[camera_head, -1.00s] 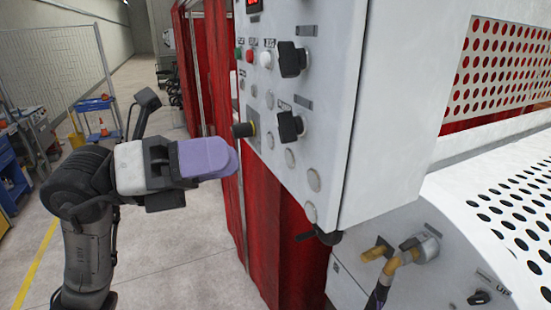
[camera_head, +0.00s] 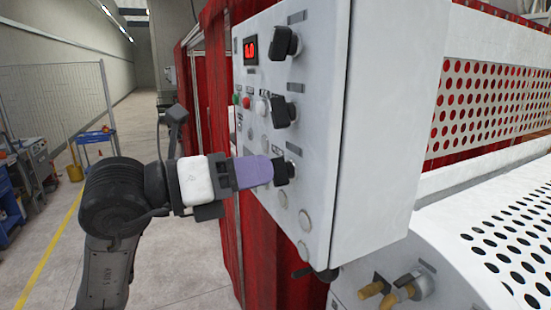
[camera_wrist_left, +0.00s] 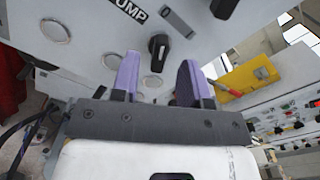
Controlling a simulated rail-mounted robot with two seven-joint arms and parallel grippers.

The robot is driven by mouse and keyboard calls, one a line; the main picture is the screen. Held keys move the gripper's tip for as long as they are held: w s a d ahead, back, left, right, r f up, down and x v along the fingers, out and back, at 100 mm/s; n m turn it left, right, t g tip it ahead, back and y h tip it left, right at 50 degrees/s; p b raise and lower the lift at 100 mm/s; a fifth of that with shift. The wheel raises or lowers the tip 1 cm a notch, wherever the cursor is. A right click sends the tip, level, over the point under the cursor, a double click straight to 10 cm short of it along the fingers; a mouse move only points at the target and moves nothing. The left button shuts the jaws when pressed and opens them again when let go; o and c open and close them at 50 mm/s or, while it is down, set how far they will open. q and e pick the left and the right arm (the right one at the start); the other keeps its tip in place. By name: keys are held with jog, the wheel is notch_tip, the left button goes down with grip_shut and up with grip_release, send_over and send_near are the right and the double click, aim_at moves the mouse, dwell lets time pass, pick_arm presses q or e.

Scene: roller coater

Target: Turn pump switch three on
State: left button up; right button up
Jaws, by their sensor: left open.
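A white control box (camera_head: 330,200) carries a column of three black rotary knobs: a top knob (camera_head: 286,42), a middle knob (camera_head: 284,112) and a lowest knob (camera_head: 284,170). Which one is pump switch three cannot be read. My left gripper (camera_head: 268,171) has purple fingers and is at the lowest knob, partly covering it in the head view. In the left wrist view the open fingers (camera_wrist_left: 157,68) stand either side of a black knob (camera_wrist_left: 158,47), with a gap visible; contact cannot be told. A "PUMP" label (camera_wrist_left: 132,10) is above it. My right gripper is not in view.
A red display (camera_head: 251,50) and small buttons (camera_head: 247,102) sit left of the knobs. Round blank caps (camera_head: 304,221) lie below. Red curtains (camera_head: 270,255) hang behind the box, and a perforated white guard (camera_head: 490,105) is at right.

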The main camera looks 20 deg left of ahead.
aim_at(276, 169)
pick_arm(q)
jog(key=shift+p+x, duration=0.45)
jog(key=shift+x, duration=1.45)
grip_shut()
